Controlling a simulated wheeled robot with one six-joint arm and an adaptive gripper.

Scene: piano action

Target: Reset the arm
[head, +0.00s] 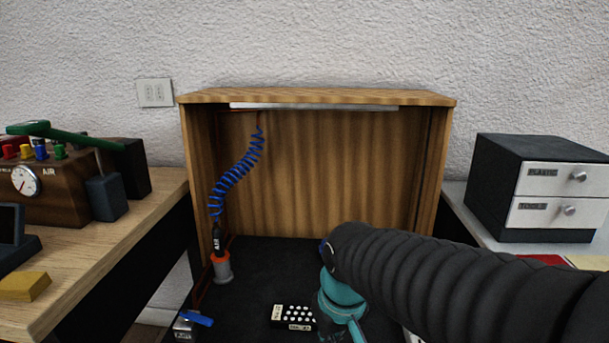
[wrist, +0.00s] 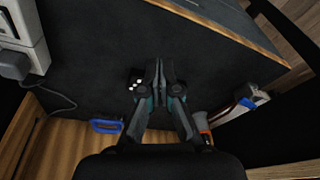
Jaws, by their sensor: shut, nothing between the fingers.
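My arm, in a black ribbed sleeve, reaches in from the right in the head view. My gripper (wrist: 158,68) is shut and empty in the wrist view, its two dark fingertips together above the dark surface of the wooden booth (head: 318,98). In the head view only its teal part shows low in the middle, and the fingertips cannot be made out. A small black block with white dots (head: 292,316) lies just left of the gripper; in the wrist view it shows partly behind the fingers (wrist: 135,82).
A coiled blue hose (head: 236,174) hangs to a black nozzle in a grey-orange holder (head: 222,269). A blue-handled valve (head: 190,322) is at front left. A bench with a wooden air box (head: 50,190) stands left, a drawer cabinet (head: 545,185) right.

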